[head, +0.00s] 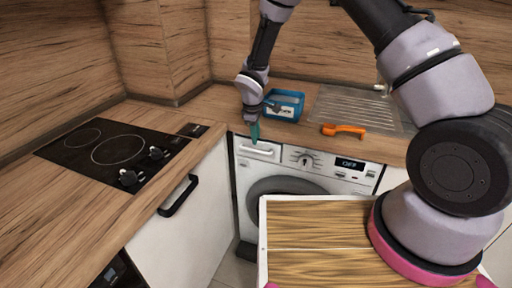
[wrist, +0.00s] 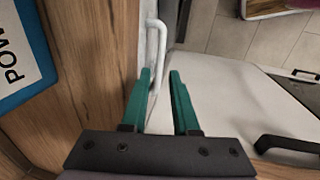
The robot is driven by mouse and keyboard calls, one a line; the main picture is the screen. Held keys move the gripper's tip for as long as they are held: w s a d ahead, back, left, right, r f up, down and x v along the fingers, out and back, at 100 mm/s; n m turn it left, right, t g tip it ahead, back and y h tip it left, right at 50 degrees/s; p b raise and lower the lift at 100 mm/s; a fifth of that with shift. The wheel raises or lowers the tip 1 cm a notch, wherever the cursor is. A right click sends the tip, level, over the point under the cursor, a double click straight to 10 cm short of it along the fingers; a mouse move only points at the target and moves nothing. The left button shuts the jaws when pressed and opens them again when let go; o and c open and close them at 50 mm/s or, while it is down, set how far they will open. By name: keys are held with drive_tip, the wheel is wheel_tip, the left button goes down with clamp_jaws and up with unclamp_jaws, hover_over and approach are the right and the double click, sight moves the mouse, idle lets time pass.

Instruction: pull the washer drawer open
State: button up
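The washer (head: 300,160) is white and stands under the wooden counter. Its drawer (head: 243,146) is at the top left of its front and looks closed. My gripper (head: 254,134) points down in front of the drawer, its teal tips close to the drawer's white handle (head: 262,152). In the wrist view my gripper (wrist: 161,72) is open, with two teal fingers apart. The white bar handle (wrist: 154,40) runs down into the gap between the fingertips in that view. I cannot tell whether a finger touches it.
A blue box (head: 285,105) and an orange brush-like item (head: 343,130) lie on the counter. A black hob (head: 115,150) is at left. A white cabinet with a black handle (head: 178,195) stands left of the washer. The blue box also shows in the wrist view (wrist: 22,60).

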sight(257, 151)
drive_tip(key=f, duration=0.4)
drive_tip(key=w+f, duration=0.1)
drive_tip(key=f, duration=0.1)
drive_tip(key=shift+d, duration=0.25)
clamp_jaws()
idle(1.2)
